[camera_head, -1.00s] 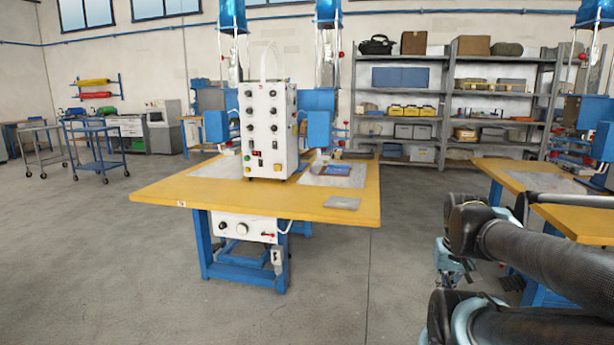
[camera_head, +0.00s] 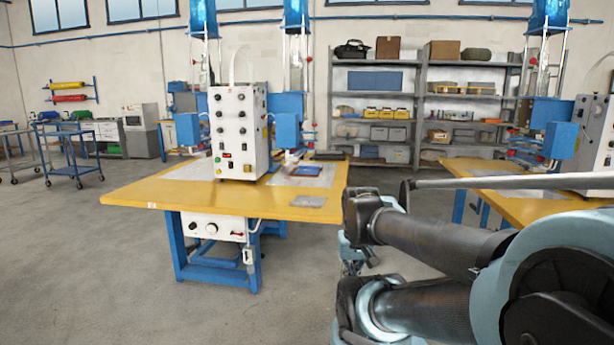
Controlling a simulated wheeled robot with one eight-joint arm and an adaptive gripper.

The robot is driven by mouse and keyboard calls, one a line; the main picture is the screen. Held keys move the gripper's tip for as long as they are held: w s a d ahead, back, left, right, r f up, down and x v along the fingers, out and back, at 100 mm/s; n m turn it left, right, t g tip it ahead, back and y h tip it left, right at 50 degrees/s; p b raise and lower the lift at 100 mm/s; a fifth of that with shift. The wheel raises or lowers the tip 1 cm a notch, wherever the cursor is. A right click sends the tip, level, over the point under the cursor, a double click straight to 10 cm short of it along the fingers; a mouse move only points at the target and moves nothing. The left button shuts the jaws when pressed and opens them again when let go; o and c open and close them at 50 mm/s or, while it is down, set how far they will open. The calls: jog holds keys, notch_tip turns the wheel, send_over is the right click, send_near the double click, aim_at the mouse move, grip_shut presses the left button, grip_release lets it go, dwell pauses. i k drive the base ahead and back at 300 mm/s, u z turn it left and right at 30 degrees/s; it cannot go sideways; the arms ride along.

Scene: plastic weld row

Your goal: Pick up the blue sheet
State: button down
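A small flat blue sheet (camera_head: 305,170) lies on the pale plate at the right side of the yellow-topped welding table (camera_head: 150,198), right of the white control box (camera_head: 232,135). It is small and far off, so its edges are hard to tell. My gripper (camera_head: 353,268) hangs low at the end of my folded arm, to the right of the table's front edge and apart from the sheet. It is partly hidden by my arm, and its fingers are too small to read.
A grey flat piece (camera_head: 308,201) lies near the table's right front corner. A second yellow-topped table (camera_head: 465,178) stands at the right, partly behind my arm. Grey shelves (camera_head: 420,90) line the back wall. A blue cart (camera_head: 70,155) stands far left. The floor in front is clear.

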aim_at(309, 170)
jog(key=u, duration=0.05)
jog(key=i, duration=1)
jog(key=k, duration=0.6)
jog(key=z, duration=0.4)
jog(key=i, duration=0.55)
jog(key=z, duration=0.9)
jog(key=i, duration=2.35)
jog(key=u, duration=0.9)
jog(key=i, duration=0.85)
jog(key=u, duration=0.55)
